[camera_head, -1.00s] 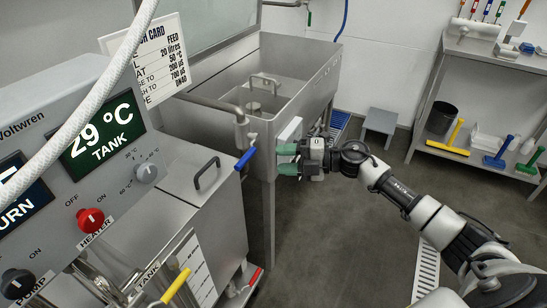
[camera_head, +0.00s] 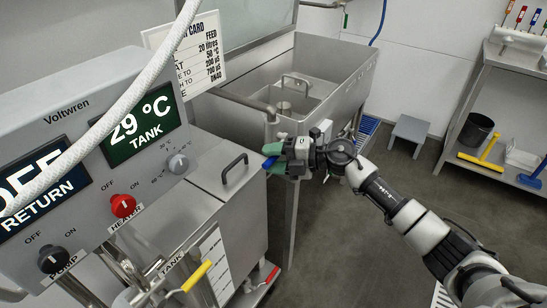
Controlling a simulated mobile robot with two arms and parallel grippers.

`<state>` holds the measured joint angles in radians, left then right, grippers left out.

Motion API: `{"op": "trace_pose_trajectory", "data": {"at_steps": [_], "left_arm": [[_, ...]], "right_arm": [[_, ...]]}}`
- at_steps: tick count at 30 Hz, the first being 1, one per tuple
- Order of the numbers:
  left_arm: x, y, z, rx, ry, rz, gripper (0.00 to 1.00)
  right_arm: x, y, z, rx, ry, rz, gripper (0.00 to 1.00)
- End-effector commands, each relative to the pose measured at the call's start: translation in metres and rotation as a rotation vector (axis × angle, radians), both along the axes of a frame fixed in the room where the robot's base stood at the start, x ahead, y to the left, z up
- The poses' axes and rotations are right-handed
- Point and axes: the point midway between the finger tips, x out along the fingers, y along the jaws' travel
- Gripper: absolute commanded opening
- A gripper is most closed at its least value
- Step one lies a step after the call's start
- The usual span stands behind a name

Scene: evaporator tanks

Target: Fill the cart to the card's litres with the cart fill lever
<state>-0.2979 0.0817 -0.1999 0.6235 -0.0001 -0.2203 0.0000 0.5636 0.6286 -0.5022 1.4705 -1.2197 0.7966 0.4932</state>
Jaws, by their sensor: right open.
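My right gripper (camera_head: 273,159), with green fingertips, is open at the blue lever (camera_head: 268,164). The lever hangs at the end of a steel spout pipe (camera_head: 240,99), and the fingers overlap it in the picture. I cannot tell whether they touch it. The card (camera_head: 197,60) at the top left reads FEED, 20 litres, 50 °C, 200 µS, 700 µS and DN40. The white hose covers part of its left side. No label reading cart fill is legible. My left gripper is out of view.
The control panel (camera_head: 70,105) shows 29 °C TANK, with a red heater knob (camera_head: 123,206) and black pump knob (camera_head: 54,260). A yellow lever (camera_head: 197,276) and red lever (camera_head: 272,274) sit low. A steel basin (camera_head: 335,62) stands behind the gripper.

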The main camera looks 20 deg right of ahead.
Motion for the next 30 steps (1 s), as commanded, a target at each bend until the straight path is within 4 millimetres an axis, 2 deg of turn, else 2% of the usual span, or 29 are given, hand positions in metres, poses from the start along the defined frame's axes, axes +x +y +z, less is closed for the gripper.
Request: {"op": "trace_pose_trajectory", "data": {"at_steps": [6, 15, 23, 30], "left_arm": [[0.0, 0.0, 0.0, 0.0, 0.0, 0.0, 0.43], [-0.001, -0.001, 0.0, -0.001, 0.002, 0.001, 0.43], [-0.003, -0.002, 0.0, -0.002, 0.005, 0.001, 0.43], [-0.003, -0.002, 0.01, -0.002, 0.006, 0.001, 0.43]], "right_arm": [[0.0, 0.0, 0.0, 0.0, 0.001, 0.0, 0.44], [0.0, 0.0, 0.0, 0.0, 0.001, 0.0, 0.0], [0.0, 0.0, 0.0, 0.003, 0.004, 0.0, 0.0], [0.0, 0.0, 0.008, 0.052, 0.043, -0.001, 0.0]]}}
